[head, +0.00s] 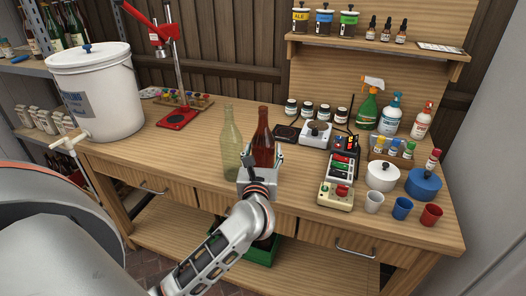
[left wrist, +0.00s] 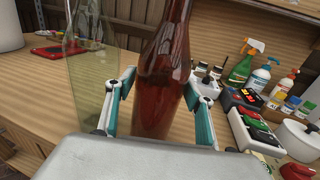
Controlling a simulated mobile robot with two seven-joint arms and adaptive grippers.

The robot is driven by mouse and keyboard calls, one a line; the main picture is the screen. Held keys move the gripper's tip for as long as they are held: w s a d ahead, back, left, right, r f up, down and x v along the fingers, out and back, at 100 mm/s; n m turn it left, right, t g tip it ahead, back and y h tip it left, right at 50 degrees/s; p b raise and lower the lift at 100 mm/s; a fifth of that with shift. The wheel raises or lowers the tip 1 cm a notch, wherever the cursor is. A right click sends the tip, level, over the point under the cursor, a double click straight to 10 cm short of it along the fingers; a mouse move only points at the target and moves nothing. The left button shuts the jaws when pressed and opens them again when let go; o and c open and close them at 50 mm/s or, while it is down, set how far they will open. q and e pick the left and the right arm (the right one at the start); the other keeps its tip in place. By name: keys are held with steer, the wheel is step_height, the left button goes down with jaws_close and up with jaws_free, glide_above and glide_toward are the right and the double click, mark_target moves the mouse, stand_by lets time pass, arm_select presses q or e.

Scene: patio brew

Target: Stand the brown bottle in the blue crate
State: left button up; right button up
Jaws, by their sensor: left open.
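The brown bottle (head: 264,135) stands upright on the wooden workbench, just right of a clear greenish bottle (head: 231,140). My left gripper (head: 261,172) is at the brown bottle, in front of its lower part. In the left wrist view the brown bottle (left wrist: 164,75) stands between the two teal-padded fingers of my open left gripper (left wrist: 160,88). The clear bottle (left wrist: 90,75) is just outside the left finger there. Whether the pads touch the brown bottle I cannot tell. I see no blue crate in either view. My right gripper is not in view.
A green crate (head: 262,253) shows partly on the lower shelf, behind my arm. A white bucket (head: 95,95) and a red bottle capper (head: 177,118) stand at left. Jars, spray bottles, pots and cups crowd the right. Bench left of the clear bottle is free.

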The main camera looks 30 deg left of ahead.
arm_select(q)
steer(key=s+d+r+m+t+b, duration=0.1)
steer(key=s+d+m+t, duration=0.1)
steer(key=s+d+m, duration=0.3)
steer(key=s+d+r+m+t, duration=0.1)
steer(key=s+d+m+t, duration=0.2)
steer(key=s, duration=0.4)
steer(key=d+f+m+h, duration=0.4)
steer(key=d+m+h, duration=0.35)
steer(key=m, duration=0.75)
steer(key=s+d+f+m+g+h, duration=0.3)
steer(key=f+m, duration=0.5)
steer(key=f, duration=0.1)
steer(key=s+d+f+m+g+h, duration=0.2)
steer(key=s+f+m+g+h, duration=0.1)
steer(key=f+m, duration=0.55)
steer(key=s+a+f+m+g+y, duration=0.1)
steer(key=s+f+m+g, duration=0.1)
steer(key=f, duration=0.4)
steer(key=s+a+f+m+g+y, duration=0.1)
steer(key=s+a+f+m+g, duration=0.1)
steer(key=s+f+m, duration=0.2)
step_height(320, 180, down, 4)
steer(key=shift+s+a+r, duration=0.2)
steer(key=shift+s+r, duration=0.05)
steer(key=shift+s, duration=0.15)
steer(key=shift+m+y, duration=0.25)
